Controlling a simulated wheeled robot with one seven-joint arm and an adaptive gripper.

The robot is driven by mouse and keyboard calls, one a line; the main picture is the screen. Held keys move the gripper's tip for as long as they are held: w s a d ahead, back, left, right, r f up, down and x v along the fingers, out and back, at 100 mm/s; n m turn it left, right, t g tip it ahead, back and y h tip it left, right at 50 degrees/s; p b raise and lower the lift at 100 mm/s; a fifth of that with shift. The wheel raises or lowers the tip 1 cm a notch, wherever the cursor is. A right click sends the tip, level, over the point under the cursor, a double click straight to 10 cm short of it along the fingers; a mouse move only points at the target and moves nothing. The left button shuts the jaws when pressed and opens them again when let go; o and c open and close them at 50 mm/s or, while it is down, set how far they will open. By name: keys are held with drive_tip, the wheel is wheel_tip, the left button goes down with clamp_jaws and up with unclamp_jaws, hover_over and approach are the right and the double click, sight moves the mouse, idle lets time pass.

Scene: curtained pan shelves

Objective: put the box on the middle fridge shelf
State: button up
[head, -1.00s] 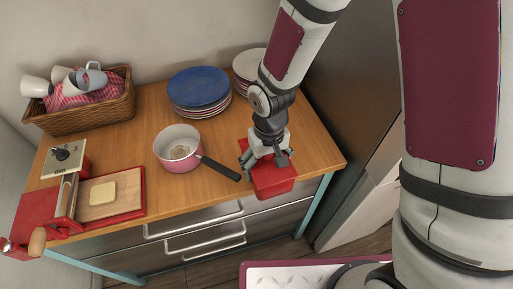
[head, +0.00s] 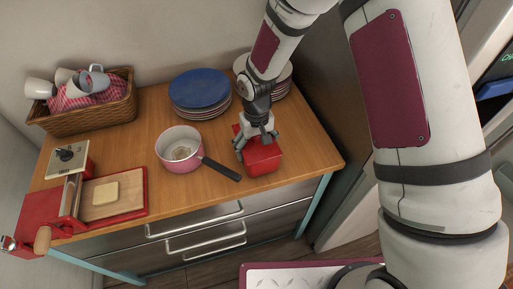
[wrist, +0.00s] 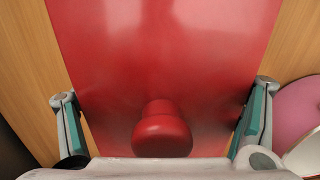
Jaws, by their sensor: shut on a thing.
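The red box (head: 264,160) is at the right part of the wooden counter, by the front edge. My gripper (head: 256,141) is over it, its fingers at the box's two sides, and holds it. In the wrist view the box's glossy red top (wrist: 165,60) fills the space between my two fingers, with a round red knob (wrist: 162,130) on it. I cannot tell whether the box touches the counter. The middle fridge shelf is not visible; a tall grey cabinet side (head: 345,85), perhaps the fridge, stands right of the counter.
A pink pot (head: 175,160) with a black handle stands just left of the box. Blue and white plates (head: 200,88) are stacked behind. A mug basket (head: 90,115) and a red cutting-board set (head: 100,200) are at left. My arm covers much of the right side.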

drive_tip(key=shift+f, duration=0.3)
drive_tip(key=shift+f, duration=0.2)
drive_tip(key=o, duration=1.9)
wheel_tip(320, 180, up, 14)
drive_tip(key=shift+s+a+f+b, duration=0.1)
drive_tip(key=shift+s+b, duration=0.05)
drive_tip(key=shift+b, duration=0.9)
